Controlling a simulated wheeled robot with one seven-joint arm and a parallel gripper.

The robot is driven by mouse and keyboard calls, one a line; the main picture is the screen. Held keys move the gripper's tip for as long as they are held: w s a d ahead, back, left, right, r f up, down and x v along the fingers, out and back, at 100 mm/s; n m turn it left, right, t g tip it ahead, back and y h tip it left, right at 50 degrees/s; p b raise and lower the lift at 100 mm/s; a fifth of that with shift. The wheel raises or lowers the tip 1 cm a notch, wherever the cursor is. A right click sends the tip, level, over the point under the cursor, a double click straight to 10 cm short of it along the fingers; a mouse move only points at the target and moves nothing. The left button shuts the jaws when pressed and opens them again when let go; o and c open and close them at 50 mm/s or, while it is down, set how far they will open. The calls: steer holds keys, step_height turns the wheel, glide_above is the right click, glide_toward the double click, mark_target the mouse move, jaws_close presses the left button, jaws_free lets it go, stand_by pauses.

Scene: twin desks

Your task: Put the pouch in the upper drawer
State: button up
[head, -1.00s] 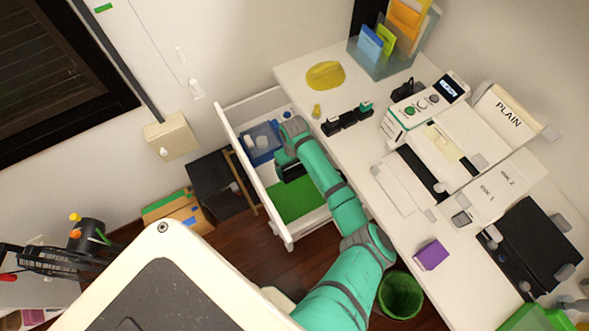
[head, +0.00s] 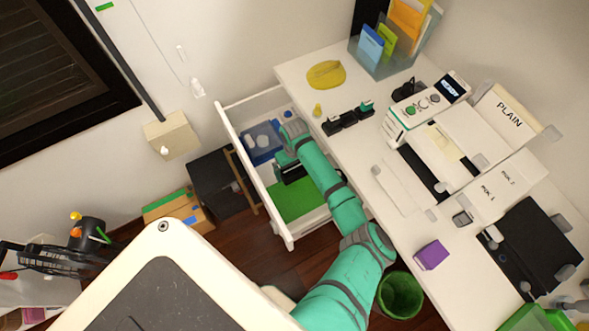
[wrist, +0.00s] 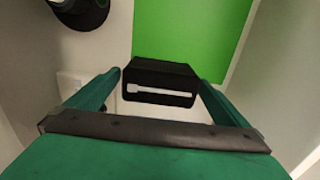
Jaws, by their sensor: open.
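A yellow pouch (head: 326,74) lies flat on the white desk near its far left corner. The drawer (head: 262,203) stands pulled out from the desk's left side. My gripper (head: 291,170) is down at the open drawer, well apart from the pouch. In the wrist view my gripper (wrist: 158,82) is open, with a black box-like thing (wrist: 165,80) with a pale slot between its fingertips. I cannot tell if the fingers touch it. The pouch is not in the wrist view.
The drawer holds a blue tray (head: 262,152) with white items and a green mat (head: 298,200). A small yellow object (head: 317,110) and a black rack (head: 347,119) stand near the pouch. A file holder (head: 397,45) is behind. A green bin (head: 400,295) stands below the desk.

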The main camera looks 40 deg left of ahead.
mark_target(294, 168)
step_height(294, 168, up, 11)
steer(key=shift+r, duration=0.2)
stand_by(0.6)
